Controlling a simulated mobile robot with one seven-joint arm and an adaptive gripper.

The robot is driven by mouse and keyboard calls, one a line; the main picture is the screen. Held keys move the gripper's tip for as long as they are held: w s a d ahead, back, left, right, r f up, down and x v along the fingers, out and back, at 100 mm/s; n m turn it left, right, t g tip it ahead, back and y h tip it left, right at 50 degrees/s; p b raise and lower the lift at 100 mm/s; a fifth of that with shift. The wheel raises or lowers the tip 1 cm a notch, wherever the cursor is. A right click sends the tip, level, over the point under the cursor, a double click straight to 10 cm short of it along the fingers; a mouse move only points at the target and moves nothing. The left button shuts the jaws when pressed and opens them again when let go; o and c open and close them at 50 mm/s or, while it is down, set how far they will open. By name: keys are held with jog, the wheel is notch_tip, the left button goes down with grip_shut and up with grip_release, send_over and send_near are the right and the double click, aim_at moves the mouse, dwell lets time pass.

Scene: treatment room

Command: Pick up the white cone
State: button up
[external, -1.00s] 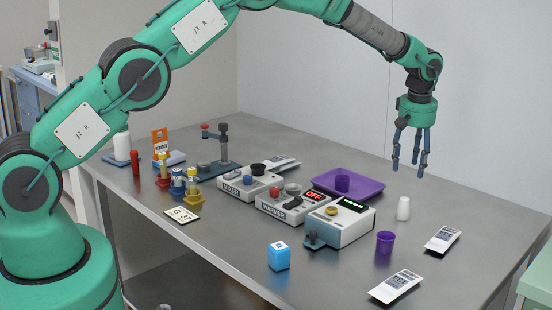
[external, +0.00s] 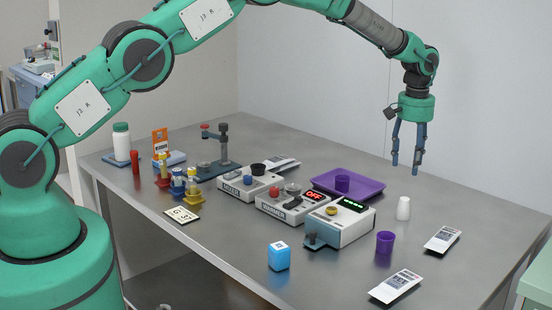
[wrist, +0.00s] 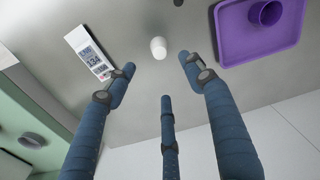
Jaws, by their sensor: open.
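The white cone (external: 403,208) stands upright on the metal table, right of the purple tray, in the external view. It looks like a small tapered white piece. In the wrist view the white cone (wrist: 158,48) lies beyond and between the spread fingertips. My gripper (external: 407,168) hangs fingers down above the table, a little above the cone and apart from it. In the wrist view my gripper (wrist: 158,80) has its blue fingers spread, open and empty. Nothing hides the cone.
The purple tray (external: 375,191) with a purple cup (external: 342,183) is left of the cone. Another purple cup (external: 385,242) stands in front. White packets (external: 442,240) lie to the right and front. Boxy devices (external: 340,225) stand at the left.

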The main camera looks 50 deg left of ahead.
aim_at(404, 198)
jog(key=shift+w+a+m+p, duration=0.2)
jog(key=shift+m+p, duration=0.3)
jog(key=shift+m, duration=0.4)
jog(key=shift+f, duration=0.15)
jog(key=shift+f, duration=4.2)
jog(key=shift+s+f, duration=0.15)
jog(key=shift+f, duration=2.4)
jog(key=c, duration=0.9)
